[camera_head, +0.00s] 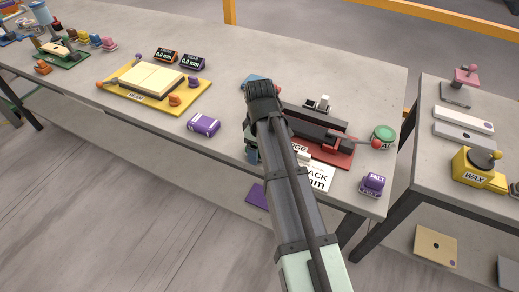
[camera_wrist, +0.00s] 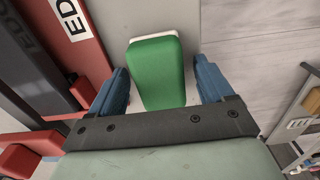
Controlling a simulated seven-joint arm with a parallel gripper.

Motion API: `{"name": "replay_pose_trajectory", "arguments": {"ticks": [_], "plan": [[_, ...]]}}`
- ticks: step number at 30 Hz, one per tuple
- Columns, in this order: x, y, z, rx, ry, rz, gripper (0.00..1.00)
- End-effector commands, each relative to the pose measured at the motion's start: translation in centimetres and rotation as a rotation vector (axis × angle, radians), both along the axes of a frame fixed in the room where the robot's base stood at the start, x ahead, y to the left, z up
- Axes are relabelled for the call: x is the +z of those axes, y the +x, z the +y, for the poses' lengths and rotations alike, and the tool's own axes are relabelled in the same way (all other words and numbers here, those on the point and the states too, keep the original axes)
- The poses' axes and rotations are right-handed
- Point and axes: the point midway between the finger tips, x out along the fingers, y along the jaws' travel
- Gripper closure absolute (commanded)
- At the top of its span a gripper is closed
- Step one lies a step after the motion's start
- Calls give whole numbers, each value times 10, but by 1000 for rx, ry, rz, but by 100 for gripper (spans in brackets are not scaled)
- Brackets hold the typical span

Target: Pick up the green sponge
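The green sponge (camera_wrist: 158,74) shows in the wrist view, a green block with a white layer at its far end. It lies between the two blue fingers of my gripper (camera_wrist: 163,80), which is open. Gaps show between the sponge and the fingers, so I see no grip on it. In the head view my arm hides the sponge, and only a little of my gripper (camera_head: 251,152) shows beside the arm, low over the table's front edge.
A red-based device (camera_head: 325,149) stands close by; its red base (camera_wrist: 75,55) is left of the sponge in the wrist view. A purple box (camera_head: 204,125), a green round tin (camera_head: 383,134) and a purple felt block (camera_head: 373,184) stand around. The grey table (camera_head: 222,88) has free room behind.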

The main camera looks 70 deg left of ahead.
Motion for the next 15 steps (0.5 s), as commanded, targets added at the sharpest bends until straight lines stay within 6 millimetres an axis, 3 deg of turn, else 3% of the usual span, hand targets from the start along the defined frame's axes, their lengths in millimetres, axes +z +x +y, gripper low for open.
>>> {"name": "replay_pose_trajectory", "arguments": {"ticks": [2,15], "plan": [[0,0,0,0,0,0,28],[0,0,0,0,0,0,70]]}}
